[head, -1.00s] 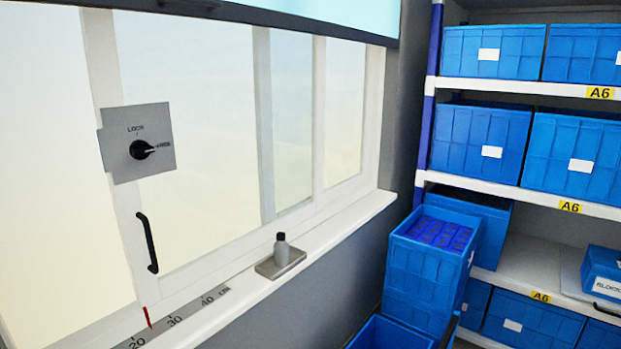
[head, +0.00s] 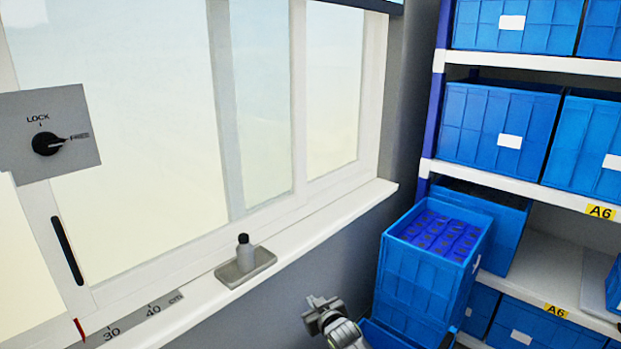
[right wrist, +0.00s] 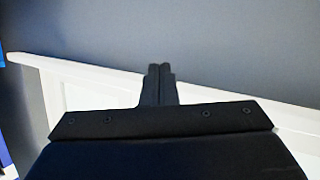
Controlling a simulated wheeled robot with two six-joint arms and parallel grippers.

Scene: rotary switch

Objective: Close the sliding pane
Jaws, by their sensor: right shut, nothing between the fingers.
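The sliding pane (head: 140,120) is a white-framed window pane at the left of the head view. Its black vertical handle (head: 67,250) is on the left stile, below a grey plate (head: 75,110) with a black rotary knob (head: 47,144) marked LOCK. The knob's pointer is turned right, away from the LOCK mark. A red pointer (head: 79,329) stands at the scale (head: 140,312), just left of the 30. My right gripper (head: 318,305) is low in the middle, below the sill and apart from the pane. In the right wrist view its fingers (right wrist: 160,75) are together and empty. My left gripper is out of view.
Blue crates (head: 430,270) are stacked at the right, before a shelf (head: 530,182) of blue bins. Grey wall lies below the sill.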

